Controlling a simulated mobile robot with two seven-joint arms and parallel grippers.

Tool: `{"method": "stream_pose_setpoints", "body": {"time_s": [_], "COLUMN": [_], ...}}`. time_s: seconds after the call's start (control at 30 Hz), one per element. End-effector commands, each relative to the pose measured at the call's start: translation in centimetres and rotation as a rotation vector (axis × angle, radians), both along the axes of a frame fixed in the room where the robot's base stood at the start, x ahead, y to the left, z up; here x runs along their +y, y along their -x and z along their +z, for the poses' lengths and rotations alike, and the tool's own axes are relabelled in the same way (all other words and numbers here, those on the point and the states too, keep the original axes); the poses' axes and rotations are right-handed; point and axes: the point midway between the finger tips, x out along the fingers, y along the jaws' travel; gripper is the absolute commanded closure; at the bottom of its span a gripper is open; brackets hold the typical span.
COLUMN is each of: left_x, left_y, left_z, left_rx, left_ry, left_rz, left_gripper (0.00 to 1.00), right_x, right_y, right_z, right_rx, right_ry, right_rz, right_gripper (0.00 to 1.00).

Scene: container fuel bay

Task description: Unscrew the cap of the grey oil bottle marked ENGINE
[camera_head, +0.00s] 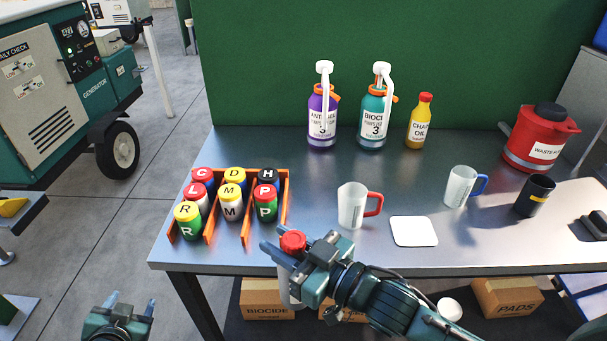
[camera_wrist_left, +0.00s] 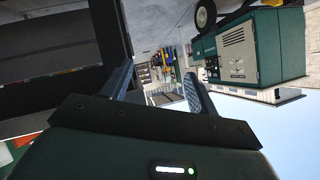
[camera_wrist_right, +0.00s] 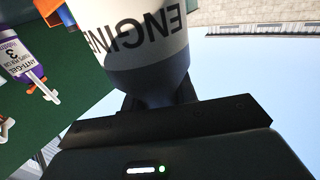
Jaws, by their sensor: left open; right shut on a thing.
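The grey oil bottle marked ENGINE (camera_wrist_right: 150,45) fills the top of the right wrist view, its dark lettering upside down on a white label. My right gripper (camera_head: 300,252) is shut on it, in front of the bench's front edge. In the head view its red cap (camera_head: 292,241) shows between the fingers, on the bottle; most of the body is hidden by the gripper. My left gripper (camera_head: 132,303) is open and empty at the lower left, well apart from the bottle, over the floor. Its spread fingers also show in the left wrist view (camera_wrist_left: 160,88).
An orange rack (camera_head: 247,235) with several lettered bottles stands at the bench's left. Mugs, a white coaster (camera_head: 413,231), purple and teal pump bottles, a yellow chain oil bottle (camera_head: 419,122) and a red waste can (camera_head: 540,138) stand on the bench. Boxes lie below.

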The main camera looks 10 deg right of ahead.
Motion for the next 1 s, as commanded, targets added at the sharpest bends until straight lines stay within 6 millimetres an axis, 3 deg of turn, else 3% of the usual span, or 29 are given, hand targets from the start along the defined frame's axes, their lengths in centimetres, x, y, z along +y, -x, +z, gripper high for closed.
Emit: {"method": "stream_pose_setpoints", "body": {"time_s": [0.1, 0.2, 0.27, 0.33, 0.5, 0.67, 0.87, 1.0], "left_x": [3.3, 4.9, 5.0, 3.7, -2.9, -10.1, -19.0, -25.0], "left_y": [-4.5, -8.1, -10.3, -12.7, -16.2, -17.5, -16.9, -15.1], "left_z": [3.3, 6.4, 8.5, 10.7, 14.7, 18.1, 22.5, 25.6], "left_rx": [-0.057, -0.093, -0.107, -0.109, -0.067, -0.017, 0.046, 0.090], "left_ry": [-0.083, -0.130, -0.139, -0.130, -0.079, -0.052, -0.078, -0.141], "left_rz": [0.045, 0.076, 0.084, 0.069, -0.054, -0.223, -0.477, -0.682], "left_gripper": [0.40, 0.40, 0.40, 0.40, 0.40, 0.40, 0.40, 0.40], "right_x": [0.0, 0.0, 0.0, 0.0, 0.0, 0.0, 0.0, 0.0], "right_y": [0.0, 0.0, 0.0, 0.0, 0.0, 0.0, 0.0, 0.0], "right_z": [0.1, 0.1, 0.1, 0.1, 0.1, 0.1, 0.1, 0.1], "right_rx": [-0.001, -0.001, -0.001, -0.001, -0.001, -0.001, -0.001, -0.001], "right_ry": [-0.001, -0.001, -0.001, -0.001, -0.001, -0.001, -0.001, -0.001], "right_rz": [0.000, 0.000, 0.000, 0.000, 0.000, 0.000, 0.000, 0.000], "right_gripper": [1.00, 1.00, 1.00, 1.00, 1.00, 1.00, 1.00, 1.00]}}
